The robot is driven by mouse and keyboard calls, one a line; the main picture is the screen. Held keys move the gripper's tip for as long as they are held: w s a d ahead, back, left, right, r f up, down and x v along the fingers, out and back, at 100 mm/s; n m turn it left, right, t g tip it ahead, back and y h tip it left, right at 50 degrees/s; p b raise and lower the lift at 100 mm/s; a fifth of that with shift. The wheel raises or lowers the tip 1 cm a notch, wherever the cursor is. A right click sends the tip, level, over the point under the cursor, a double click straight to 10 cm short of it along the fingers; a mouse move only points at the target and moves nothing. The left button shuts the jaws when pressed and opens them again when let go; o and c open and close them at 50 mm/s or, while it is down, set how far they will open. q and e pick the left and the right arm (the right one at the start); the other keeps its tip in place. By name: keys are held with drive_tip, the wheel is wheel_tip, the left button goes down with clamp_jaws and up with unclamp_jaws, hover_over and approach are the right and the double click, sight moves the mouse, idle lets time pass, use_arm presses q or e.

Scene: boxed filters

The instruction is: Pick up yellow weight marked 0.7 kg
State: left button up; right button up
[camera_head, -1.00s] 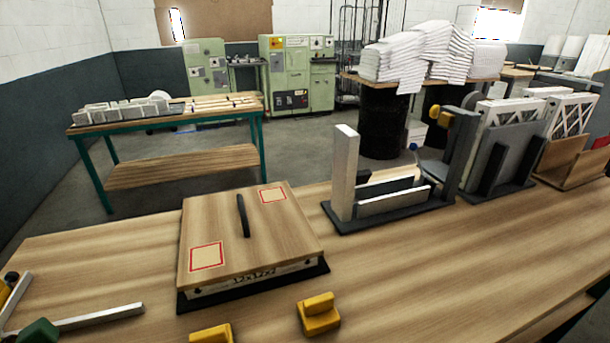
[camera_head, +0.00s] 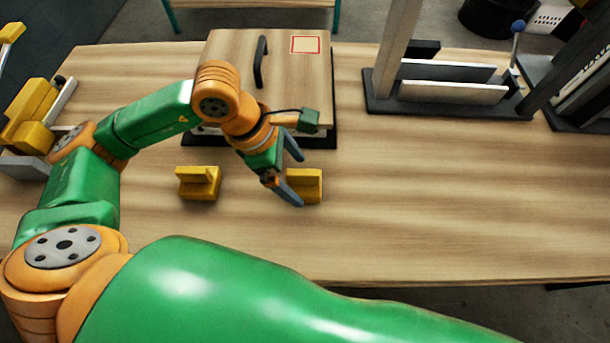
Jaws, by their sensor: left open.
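Two yellow weights lie on the wooden table in front of the wooden box: one on the left (camera_head: 199,186) and one on the right (camera_head: 309,186). No marking such as 0.7 kg can be read on either. My left gripper (camera_head: 294,171) is open and empty, its two grey-blue fingers pointing down and right. The fingers are at the left side of the right weight, and one overlaps its left edge in the picture. I cannot tell whether they touch it. My right gripper is not in view.
The wooden box (camera_head: 225,60) with a black handle stands behind the weights, partly hidden by my left arm. A dark stand with white plates (camera_head: 450,92) is at the back right. Yellow blocks (camera_head: 30,118) are at the far left. The table's right front (camera_head: 440,215) is clear.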

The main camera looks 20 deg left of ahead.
use_arm(q)
drive_tip(key=shift+w+d+f, duration=0.15)
drive_tip(key=shift+d+f, duration=0.3)
drive_tip(key=shift+f, duration=0.15)
drive_tip(key=shift+w+d+f, duration=0.15)
drive_tip(key=shift+d+f, duration=0.25)
drive_tip(key=shift+f, duration=0.15)
drive_tip(key=shift+s+a, duration=0.1)
drive_tip(key=shift+a, duration=0.1)
drive_tip(key=c, duration=0.6)
clamp_jaws()
drive_tip(key=shift+r, duration=0.1)
drive_tip(key=shift+d, duration=0.1)
